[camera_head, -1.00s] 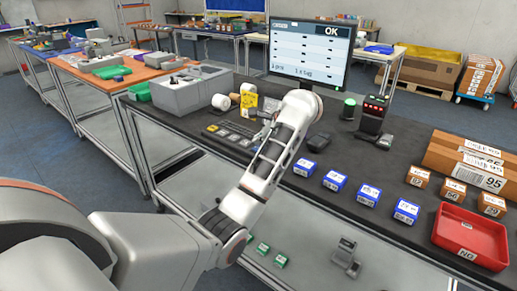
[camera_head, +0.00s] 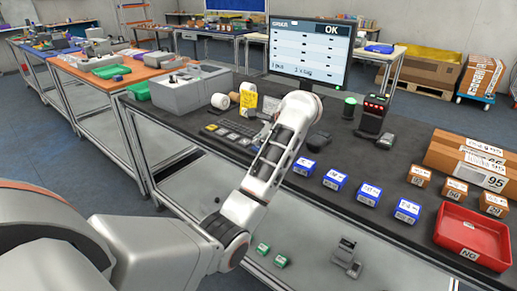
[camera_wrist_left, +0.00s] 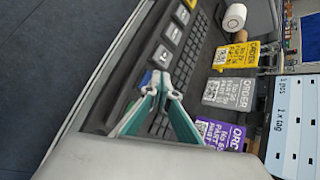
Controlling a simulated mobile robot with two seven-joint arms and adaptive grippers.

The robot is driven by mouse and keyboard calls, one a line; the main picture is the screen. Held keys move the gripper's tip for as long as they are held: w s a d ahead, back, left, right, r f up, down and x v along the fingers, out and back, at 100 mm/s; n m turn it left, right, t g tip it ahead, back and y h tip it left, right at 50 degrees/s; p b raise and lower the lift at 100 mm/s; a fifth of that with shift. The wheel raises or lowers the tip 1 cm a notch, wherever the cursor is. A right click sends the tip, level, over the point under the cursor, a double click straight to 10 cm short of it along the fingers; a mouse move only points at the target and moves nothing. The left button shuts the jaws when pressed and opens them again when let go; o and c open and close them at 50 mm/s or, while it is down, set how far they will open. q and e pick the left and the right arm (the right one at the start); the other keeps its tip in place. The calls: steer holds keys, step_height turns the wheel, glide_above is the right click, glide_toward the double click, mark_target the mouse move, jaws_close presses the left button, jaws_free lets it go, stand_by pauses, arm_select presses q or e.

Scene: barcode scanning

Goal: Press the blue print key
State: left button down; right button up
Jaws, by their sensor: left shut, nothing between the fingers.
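A dark keyboard (camera_wrist_left: 190,65) with a row of large pale keys along one edge lies on the bench in the left wrist view. The keyboard (camera_head: 232,132) also shows in the head view, left of my forearm. A small blue patch, likely the blue print key (camera_wrist_left: 147,78), shows just beside my fingertips; most of it is hidden. My left gripper (camera_wrist_left: 168,92) is shut and empty, its teal fingers' tips over the keyboard's large-key edge. Whether the tips touch a key, I cannot tell. In the head view my forearm hides most of this gripper. My right gripper is out of view.
Yellow (camera_wrist_left: 236,56), grey (camera_wrist_left: 228,93) and purple (camera_wrist_left: 220,133) code cards stand behind the keyboard. A monitor (camera_head: 308,55) stands at the back. Blue boxes (camera_head: 331,180), brown boxes and a red tray (camera_head: 470,237) occupy the bench's right side.

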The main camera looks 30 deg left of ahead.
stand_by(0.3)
arm_select(q)
steer(key=shift+f, duration=0.3)
stand_by(0.6)
steer(key=shift+f+b, duration=0.2)
steer(key=shift+b, duration=0.2)
steer(key=shift+r, duration=0.1)
stand_by(0.3)
steer(key=shift+r, duration=0.15)
steer(key=shift+r+p, duration=0.35)
steer(key=shift+r, duration=0.3)
